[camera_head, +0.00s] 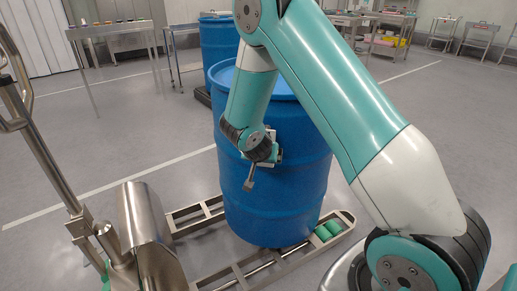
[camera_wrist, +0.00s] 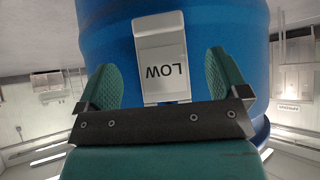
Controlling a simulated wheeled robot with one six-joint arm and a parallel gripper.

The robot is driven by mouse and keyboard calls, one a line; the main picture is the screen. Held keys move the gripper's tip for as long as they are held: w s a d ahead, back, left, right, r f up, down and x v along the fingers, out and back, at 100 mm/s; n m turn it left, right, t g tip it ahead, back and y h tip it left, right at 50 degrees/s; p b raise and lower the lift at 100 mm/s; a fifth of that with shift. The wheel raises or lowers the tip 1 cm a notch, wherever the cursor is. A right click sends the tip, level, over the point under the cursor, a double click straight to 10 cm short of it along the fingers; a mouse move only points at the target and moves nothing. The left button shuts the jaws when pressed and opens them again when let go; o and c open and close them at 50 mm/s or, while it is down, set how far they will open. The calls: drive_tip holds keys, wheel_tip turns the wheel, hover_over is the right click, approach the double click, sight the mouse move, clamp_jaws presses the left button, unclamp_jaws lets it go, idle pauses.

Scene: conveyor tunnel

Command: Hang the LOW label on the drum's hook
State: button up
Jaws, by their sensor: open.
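The blue drum (camera_head: 275,205) stands upright on a low metal frame in the head view. Its blue wall (camera_wrist: 95,25) fills the back of the wrist view. The LOW label (camera_wrist: 163,50) is a pale grey plate in front of the wall. Its dark letters read upside down in the wrist view. My gripper (camera_wrist: 165,66) is open, with one green finger on each side of the label and a gap to both edges. In the head view my gripper (camera_head: 263,157) is close to the drum's near side. The hook is not visible, and I cannot tell whether the label hangs on it.
The metal frame (camera_head: 250,270) under the drum has green rollers (camera_head: 328,230) at its right end. A steel post with a handle (camera_head: 45,150) stands at the left. Another blue drum (camera_head: 218,42) stands behind. Metal tables (camera_head: 110,30) stand farther back.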

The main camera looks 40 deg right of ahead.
drive_tip(key=v, duration=1.2)
drive_tip(key=shift+p, duration=0.45)
drive_tip(key=shift+s+a+r, duration=0.1)
drive_tip(key=shift+s+a, duration=0.05)
drive_tip(key=shift+a, duration=0.05)
drive_tip(key=s+a+r+n+g+y, duration=0.3)
drive_tip(key=s+a+r+n+y, duration=0.25)
drive_tip(key=s+a+n, duration=0.5)
drive_tip(key=s+a+r+n+g+y, duration=0.3)
drive_tip(key=s+a+r+n+y, duration=0.35)
drive_tip(key=s, duration=0.65)
wheel_tip(320, 180, up, 18)
drive_tip(key=a+h+p, duration=0.1)
drive_tip(key=a+p, duration=0.1)
drive_tip(key=p, duration=1.5)
drive_tip(key=shift+w+f+m, duration=0.25)
drive_tip(key=shift+w+m, duration=0.1)
drive_tip(key=shift+m, duration=0.05)
